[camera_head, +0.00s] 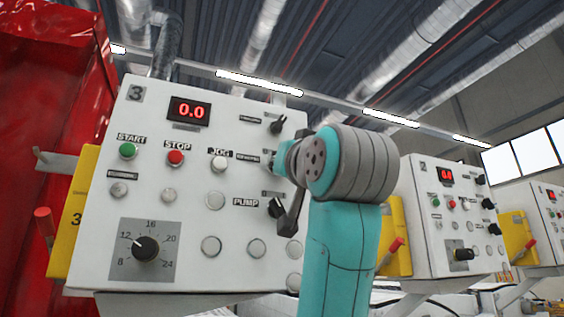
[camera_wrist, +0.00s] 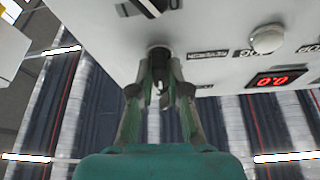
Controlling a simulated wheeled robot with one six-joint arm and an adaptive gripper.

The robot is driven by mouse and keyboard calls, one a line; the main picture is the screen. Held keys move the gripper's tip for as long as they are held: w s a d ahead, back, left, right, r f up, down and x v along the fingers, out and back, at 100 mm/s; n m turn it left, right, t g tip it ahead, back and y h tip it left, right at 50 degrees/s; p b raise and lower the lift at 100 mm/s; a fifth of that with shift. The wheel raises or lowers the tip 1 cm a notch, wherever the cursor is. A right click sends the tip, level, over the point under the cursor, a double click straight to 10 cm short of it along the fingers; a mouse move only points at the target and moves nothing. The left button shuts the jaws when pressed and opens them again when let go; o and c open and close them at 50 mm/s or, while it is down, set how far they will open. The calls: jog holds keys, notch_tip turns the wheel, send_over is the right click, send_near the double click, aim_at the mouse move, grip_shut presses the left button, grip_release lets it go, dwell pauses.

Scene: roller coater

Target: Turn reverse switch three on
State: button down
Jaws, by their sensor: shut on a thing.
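The white control panel marked 3 (camera_head: 110,190) fills the left middle of the head view. Black rotary switches sit along its right side: an upper one (camera_head: 277,124) and one beside the PUMP label (camera_head: 277,207). The middle switch, right of the JOG button, is hidden behind my gripper (camera_head: 282,158) and wrist in the head view. In the wrist view my gripper (camera_wrist: 159,78) has both fingers closed around a black switch knob (camera_wrist: 158,52) on the panel face. The fingers hide most of this knob, so its angle cannot be told. Its label (camera_wrist: 208,53) is too blurred to read.
The JOG button (camera_head: 219,163), red STOP button (camera_head: 176,157) and green START button (camera_head: 127,150) are nearby. A speed dial (camera_head: 146,248) is lower left. Panel 2 (camera_head: 435,240) stands to the right. A red sheet (camera_head: 50,100) hangs at left.

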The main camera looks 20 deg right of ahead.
jog(key=m+h, duration=0.1)
jog(key=m, duration=0.2)
jog(key=m+g+h, duration=0.1)
jog(key=m+h, duration=0.1)
jog(key=m, duration=0.1)
jog(key=shift+a+m, duration=0.1)
jog(key=shift+m, duration=0.3)
jog(key=c, duration=1.1)
grip_release()
jog(key=shift+c, duration=0.2)
jog(key=shift+s, duration=0.1)
jog(key=v, duration=1.1)
jog(key=shift+s+f, duration=0.2)
jog(key=shift+s, duration=0.15)
jog(key=shift+a, duration=0.15)
